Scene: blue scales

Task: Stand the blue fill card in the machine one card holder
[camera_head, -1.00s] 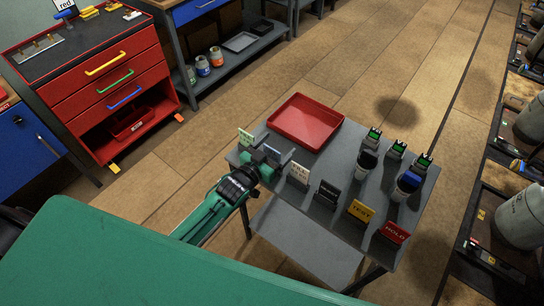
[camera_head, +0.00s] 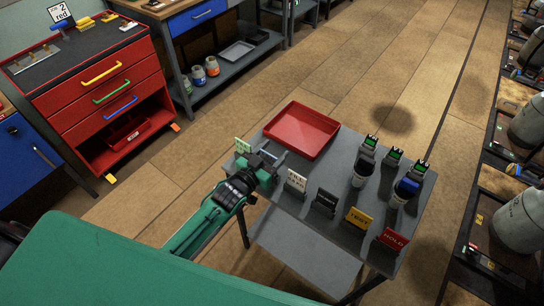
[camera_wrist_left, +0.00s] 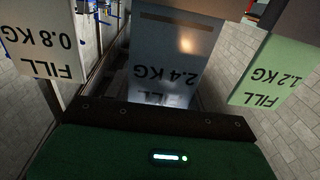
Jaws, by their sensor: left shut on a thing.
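My left gripper (camera_head: 270,161) is at the far-left end of the small grey table, shut on the blue fill card. In the left wrist view the blue fill card (camera_wrist_left: 172,62) reads "FILL 2.4 KG" upside down and lies in the middle, straight ahead of the gripper. In the head view the gripper mostly hides it. The white "FILL 0.8 KG" card (camera_wrist_left: 40,40) and the green "FILL 1.2 KG" card (camera_wrist_left: 268,75) stand on either side, apart from it. I cannot pick out the machine one card holder. My right gripper is not in view.
Machines with grey cylinders (camera_head: 520,222) line the right.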

